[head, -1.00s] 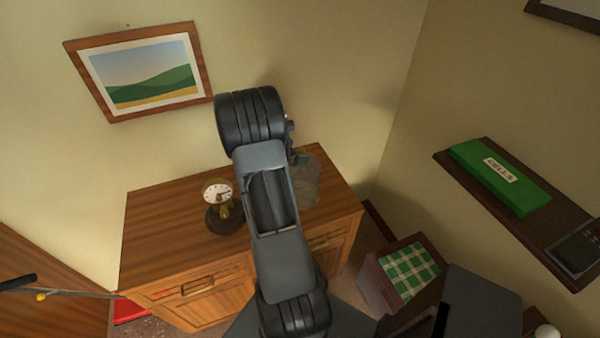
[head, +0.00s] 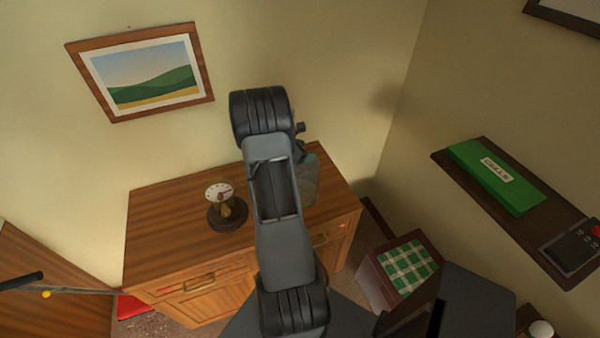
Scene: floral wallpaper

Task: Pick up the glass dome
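A see-through, grey-green rounded shape (head: 310,183), which looks like the glass dome, stands on the right part of the wooden cabinet top. My arm covers its left side, so only its right edge shows. A small clock (head: 220,193) with a white dial and brass parts stands uncovered on a round dark base (head: 228,214), left of my arm. My gripper is hidden behind my own arm links, so its fingers and its contact with the dome do not show.
The wooden cabinet (head: 165,225) has free top on its left. A framed landscape (head: 145,75) hangs above. At right, a dark shelf (head: 520,218) holds a green box (head: 497,176) and a dark device (head: 572,247). A box with green checked cloth (head: 408,268) stands beside the cabinet.

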